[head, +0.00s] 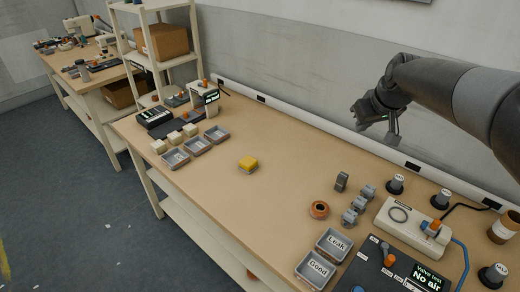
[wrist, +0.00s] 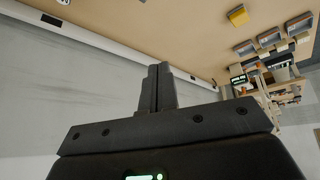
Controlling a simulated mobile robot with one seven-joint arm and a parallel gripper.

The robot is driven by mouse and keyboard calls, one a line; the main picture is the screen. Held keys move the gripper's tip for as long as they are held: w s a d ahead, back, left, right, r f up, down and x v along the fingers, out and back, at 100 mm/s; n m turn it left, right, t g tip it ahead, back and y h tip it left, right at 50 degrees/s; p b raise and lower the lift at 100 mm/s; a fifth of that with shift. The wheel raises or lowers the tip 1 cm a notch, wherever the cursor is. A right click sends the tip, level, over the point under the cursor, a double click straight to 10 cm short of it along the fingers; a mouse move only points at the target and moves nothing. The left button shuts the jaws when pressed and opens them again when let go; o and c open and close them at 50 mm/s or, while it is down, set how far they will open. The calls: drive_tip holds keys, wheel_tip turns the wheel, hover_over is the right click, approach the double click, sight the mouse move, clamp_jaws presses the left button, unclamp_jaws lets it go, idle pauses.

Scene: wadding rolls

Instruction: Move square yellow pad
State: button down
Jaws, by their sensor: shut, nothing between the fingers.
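The square yellow pad (head: 249,161) sits on a small grey base near the middle of the long wooden table (head: 270,134). In the wrist view the yellow pad (wrist: 238,16) shows near the top, right of centre, upside down. My gripper (head: 393,139) is raised above the back edge of the table by the wall, to the right of the pad and well apart from it. In the wrist view my gripper's fingers (wrist: 158,72) are pressed together with nothing between them.
Grey trays (head: 176,158) and pale blocks (head: 159,146) stand left of the pad. An orange ring (head: 319,209), metal fittings (head: 350,216), the Leak tray (head: 334,244), the Good tray (head: 315,270) and a valve test panel (head: 385,275) are to the right. Table around the pad is clear.

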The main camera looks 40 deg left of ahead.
drive_tip(key=a+f+n+g+y, duration=0.15)
drive_tip(key=a+f, duration=0.25)
drive_tip(key=a, duration=0.6)
drive_tip(key=a+f+n, duration=0.2)
drive_tip(key=a+f, duration=0.3)
drive_tip(key=a, duration=0.5)
drive_tip(key=n+g+y, duration=0.2)
drive_tip(key=n+g, duration=0.1)
hover_over(244, 158)
drive_tip(key=d, duration=0.2)
drive_tip(key=shift+t, duration=0.25)
wheel_tip(244, 158, down, 12)
drive_tip(key=shift+w+f, duration=0.15)
drive_tip(key=shift+f, duration=0.1)
drive_tip(key=shift+a+f, duration=0.35)
drive_tip(key=shift+f, duration=0.05)
drive_tip(key=shift+x, duration=4.7)
drive_tip(key=shift+d+r, duration=0.1)
drive_tip(key=shift+d, duration=2.05)
drive_tip(key=shift+d, duration=0.1)
drive_tip(key=d, duration=2)
